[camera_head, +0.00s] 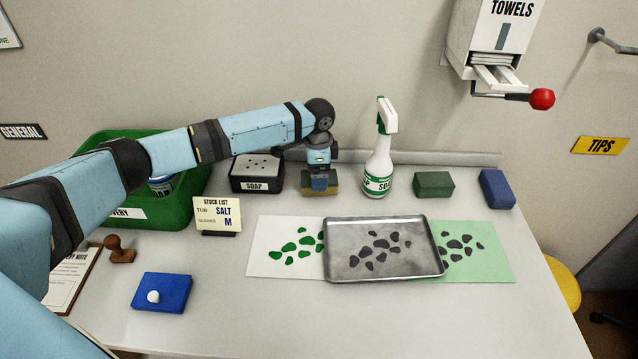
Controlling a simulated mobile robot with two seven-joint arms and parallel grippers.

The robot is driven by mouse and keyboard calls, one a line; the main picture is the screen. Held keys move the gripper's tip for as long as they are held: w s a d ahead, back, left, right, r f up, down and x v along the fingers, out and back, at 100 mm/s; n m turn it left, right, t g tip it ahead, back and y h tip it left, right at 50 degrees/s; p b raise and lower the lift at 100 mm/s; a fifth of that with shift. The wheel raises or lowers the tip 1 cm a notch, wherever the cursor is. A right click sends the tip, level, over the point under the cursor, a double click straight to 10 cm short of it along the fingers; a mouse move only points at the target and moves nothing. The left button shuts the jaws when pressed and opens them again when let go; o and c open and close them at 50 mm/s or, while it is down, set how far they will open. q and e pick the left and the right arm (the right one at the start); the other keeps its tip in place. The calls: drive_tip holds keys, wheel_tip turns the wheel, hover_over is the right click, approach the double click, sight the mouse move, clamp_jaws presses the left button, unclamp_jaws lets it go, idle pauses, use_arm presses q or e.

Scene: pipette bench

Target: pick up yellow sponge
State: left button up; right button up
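The yellow sponge (333,189), a small mustard-coloured block, sits at the back of the bench between the soap box and the spray bottle. My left arm reaches in from the left, and its gripper (319,182) points down right over the sponge, covering its middle. Parts of the sponge show at both sides of the gripper. The fingers are too small and dark to tell whether they are open or closed on it. My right gripper is out of view.
Close by stand the soap box (257,186) and the spray bottle (379,166). A green sponge (434,185) and a blue sponge (497,189) lie to the right. A metal tray (342,263) lies in front. A stock-list card (218,214) stands to the left.

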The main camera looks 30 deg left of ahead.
use_arm(q)
wheel_tip(320, 180, down, 4)
drive_tip(key=shift+d+r, duration=0.1)
drive_tip(key=c, duration=1)
drive_tip(key=shift+r, duration=0.15)
